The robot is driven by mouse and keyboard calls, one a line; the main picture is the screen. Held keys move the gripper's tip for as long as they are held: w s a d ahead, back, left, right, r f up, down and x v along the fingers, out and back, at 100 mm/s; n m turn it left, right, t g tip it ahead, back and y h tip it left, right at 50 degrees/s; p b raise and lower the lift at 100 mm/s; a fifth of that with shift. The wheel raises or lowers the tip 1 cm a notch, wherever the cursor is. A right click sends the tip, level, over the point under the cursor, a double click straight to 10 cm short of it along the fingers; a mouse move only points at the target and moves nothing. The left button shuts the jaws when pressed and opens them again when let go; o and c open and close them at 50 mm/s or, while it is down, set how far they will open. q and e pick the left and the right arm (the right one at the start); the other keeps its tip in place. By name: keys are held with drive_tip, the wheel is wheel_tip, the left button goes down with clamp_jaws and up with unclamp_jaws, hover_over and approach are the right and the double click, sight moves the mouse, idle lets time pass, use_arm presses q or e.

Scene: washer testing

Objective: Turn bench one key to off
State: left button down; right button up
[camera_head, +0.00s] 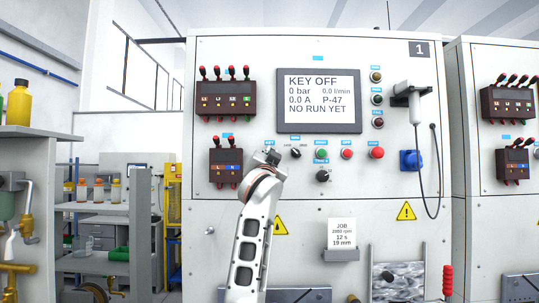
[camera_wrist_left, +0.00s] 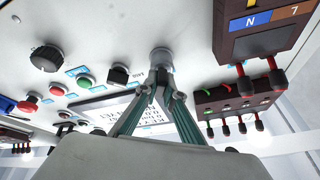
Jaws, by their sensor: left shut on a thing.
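Bench one is a white panel (camera_head: 220,50) with a black "1" plate at its top right. Its screen (camera_head: 319,98) reads KEY OFF, 0 bar, 0.0 A, P-47, NO RUN YET. My left gripper (camera_head: 270,156) is at the key position, left of the round black selector, and hides most of the key there. In the left wrist view my left gripper (camera_wrist_left: 162,72) has its fingers closed together at a round metal key switch (camera_wrist_left: 161,56). The key itself is hidden between the fingertips, so its angle cannot be told. My right gripper is not in view.
Right of the key are a black selector (camera_head: 295,153), a green button (camera_head: 321,153) and red buttons (camera_head: 376,153). Brown terminal blocks with red levers (camera_head: 226,100) stick out at left. A handheld device (camera_head: 407,95) hangs at right on a cable.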

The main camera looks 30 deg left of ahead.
use_arm(q)
drive_tip(key=n+y, duration=0.1)
drive_tip(key=n, duration=0.1)
drive_tip(key=shift+d+n+g, duration=0.1)
drive_tip(key=shift+n+g, duration=0.2)
drive_tip(key=shift+g, duration=0.1)
drive_tip(key=shift+n+y, duration=0.4)
